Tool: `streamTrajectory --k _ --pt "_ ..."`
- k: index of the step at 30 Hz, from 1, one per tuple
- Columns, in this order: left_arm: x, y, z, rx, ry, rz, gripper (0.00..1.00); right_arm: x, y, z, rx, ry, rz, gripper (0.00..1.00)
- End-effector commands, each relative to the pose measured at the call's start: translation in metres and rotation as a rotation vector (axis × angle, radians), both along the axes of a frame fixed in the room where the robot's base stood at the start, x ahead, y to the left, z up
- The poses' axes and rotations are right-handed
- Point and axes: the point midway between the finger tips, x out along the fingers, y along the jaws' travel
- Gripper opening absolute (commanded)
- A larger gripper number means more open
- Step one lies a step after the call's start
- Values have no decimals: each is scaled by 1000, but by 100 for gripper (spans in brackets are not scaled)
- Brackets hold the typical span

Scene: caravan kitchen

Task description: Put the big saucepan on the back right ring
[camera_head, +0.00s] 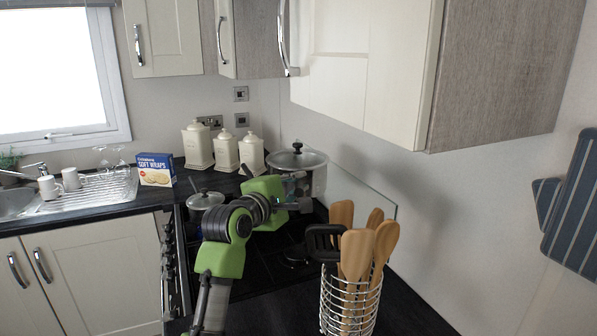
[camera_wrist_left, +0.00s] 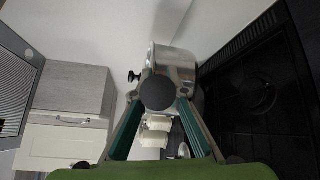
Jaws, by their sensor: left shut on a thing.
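The big saucepan (camera_head: 320,182) is a steel pot with a glass lid (camera_head: 296,159) and a dark knob. It is upright over the back right part of the black hob (camera_head: 258,270), near the wall. My left gripper (camera_head: 302,190) is in front of it, shut on its dark handle. In the left wrist view the handle's round end shows between the fingers (camera_wrist_left: 158,95), with the saucepan (camera_wrist_left: 177,62) behind. The back right ring is hidden behind the gripper and pan. I cannot tell whether the pan's base touches the hob. My right gripper is not in view.
A smaller lidded saucepan (camera_head: 205,200) stands on the hob's left side. A wire holder (camera_head: 350,306) with wooden utensils stands at the front right. Cream canisters (camera_head: 225,152) and a soft wraps box (camera_head: 155,169) are at the back. A glass splashback (camera_head: 362,190) edges the hob's right.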

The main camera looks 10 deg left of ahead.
Motion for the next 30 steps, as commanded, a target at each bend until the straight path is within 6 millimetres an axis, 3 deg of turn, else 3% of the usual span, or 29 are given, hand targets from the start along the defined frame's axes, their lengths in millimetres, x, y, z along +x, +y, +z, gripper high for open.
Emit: streamTrajectory --k 18,30 --pt "0 1 -132 3 -15 1 0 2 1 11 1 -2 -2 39" --pt "0 0 -169 1 -17 1 0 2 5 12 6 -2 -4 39"
